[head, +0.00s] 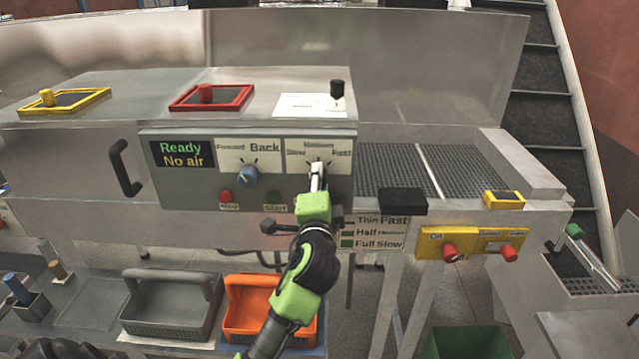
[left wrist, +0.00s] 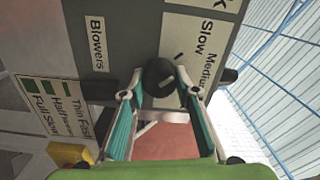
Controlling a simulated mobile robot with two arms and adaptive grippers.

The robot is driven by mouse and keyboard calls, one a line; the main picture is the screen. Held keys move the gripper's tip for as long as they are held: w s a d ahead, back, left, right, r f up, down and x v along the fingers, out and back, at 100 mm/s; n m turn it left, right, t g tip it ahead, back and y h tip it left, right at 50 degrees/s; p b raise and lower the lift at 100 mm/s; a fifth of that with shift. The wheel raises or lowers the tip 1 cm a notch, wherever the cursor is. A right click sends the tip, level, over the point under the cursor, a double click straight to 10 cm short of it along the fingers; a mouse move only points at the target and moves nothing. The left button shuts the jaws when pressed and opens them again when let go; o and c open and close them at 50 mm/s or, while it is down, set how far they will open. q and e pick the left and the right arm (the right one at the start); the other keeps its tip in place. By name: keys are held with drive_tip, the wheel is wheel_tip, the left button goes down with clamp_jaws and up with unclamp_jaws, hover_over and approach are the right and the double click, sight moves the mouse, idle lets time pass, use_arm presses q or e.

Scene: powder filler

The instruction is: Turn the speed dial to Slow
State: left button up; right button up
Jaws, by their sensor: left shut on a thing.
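The speed dial plate (head: 330,148) is on the grey control panel (head: 180,190), with Slow at its left, Medium at the top and Fast at its right. My left gripper (head: 317,177) reaches up to the dial from below and covers it in the head view. In the left wrist view, the dark round speed dial (left wrist: 158,72) sits between the two fingertips of this gripper (left wrist: 160,90), which are shut on it. Slow and Medium labels show beside the dial there. Which mark the dial points to cannot be told. My right gripper is not in view.
Left of the speed dial are a blue-grey direction knob (head: 246,177), a red Stop button (head: 225,196) and a display (head: 181,154) reading "Ready" and "No air". A yellow switch box (head: 470,243) is at the right. A grey basket (head: 170,310) and orange basket (head: 240,315) stand below.

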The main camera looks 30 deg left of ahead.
use_arm(q)
drive_tip(key=shift+o, duration=0.2)
drive_tip(key=shift+f, duration=0.1)
drive_tip(key=shift+c, duration=0.2)
drive_tip(key=o, duration=1.1)
drive_tip(key=shift+s, duration=0.1)
drive_tip(key=v, duration=1.2)
drive_tip(key=shift+f, duration=0.1)
